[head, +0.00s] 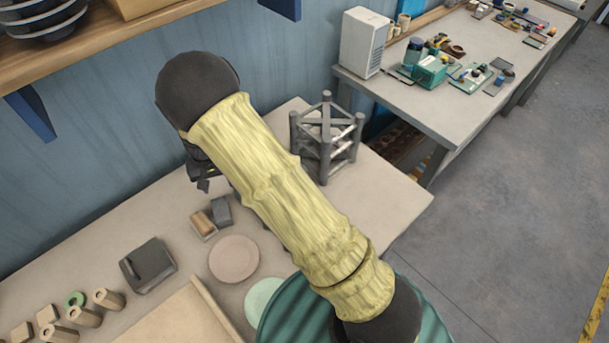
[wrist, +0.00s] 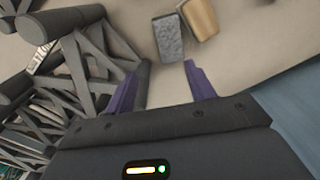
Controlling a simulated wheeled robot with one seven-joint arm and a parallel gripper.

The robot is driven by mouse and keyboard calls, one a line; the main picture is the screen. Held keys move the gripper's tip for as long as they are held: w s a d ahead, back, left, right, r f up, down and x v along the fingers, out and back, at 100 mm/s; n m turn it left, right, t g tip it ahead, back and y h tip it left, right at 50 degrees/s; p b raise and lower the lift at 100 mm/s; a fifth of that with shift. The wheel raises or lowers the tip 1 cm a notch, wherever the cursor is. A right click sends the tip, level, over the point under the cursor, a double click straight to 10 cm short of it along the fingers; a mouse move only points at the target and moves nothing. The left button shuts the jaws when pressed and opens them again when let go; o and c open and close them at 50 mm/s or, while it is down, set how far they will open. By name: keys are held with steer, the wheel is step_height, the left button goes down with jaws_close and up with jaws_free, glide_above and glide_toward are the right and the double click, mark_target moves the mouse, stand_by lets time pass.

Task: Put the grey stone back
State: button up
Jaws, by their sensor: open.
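The grey stone (head: 221,211) is a small speckled block on the workbench, beside a tan block (head: 203,223) that sits on a pale base. In the wrist view the grey stone (wrist: 168,41) lies beyond my fingertips, roughly in line with the gap between them, with the tan block (wrist: 199,18) close on its right. My gripper (wrist: 164,75) has its two purple fingers apart and nothing between them. In the head view my gripper (head: 203,183) shows only partly below my arm, behind the stone on the wall side.
A pink plate (head: 234,259), a pale green plate (head: 262,298) and a dark grey block (head: 148,265) lie nearer. A shelf (head: 100,32) overhangs the upper left.

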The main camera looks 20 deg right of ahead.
steer(key=s+d+r+t, duration=0.1)
steer(key=s+d+r, duration=0.2)
steer(key=d+r, duration=0.3)
steer(key=s+d+r, duration=0.3)
steer(key=d+r, duration=0.2)
steer(key=d, duration=0.3)
steer(key=s+d+r+t, duration=0.1)
steer(key=s+d+r, duration=0.4)
steer(key=s+d, duration=0.4)
steer(key=shift+s, duration=1.2)
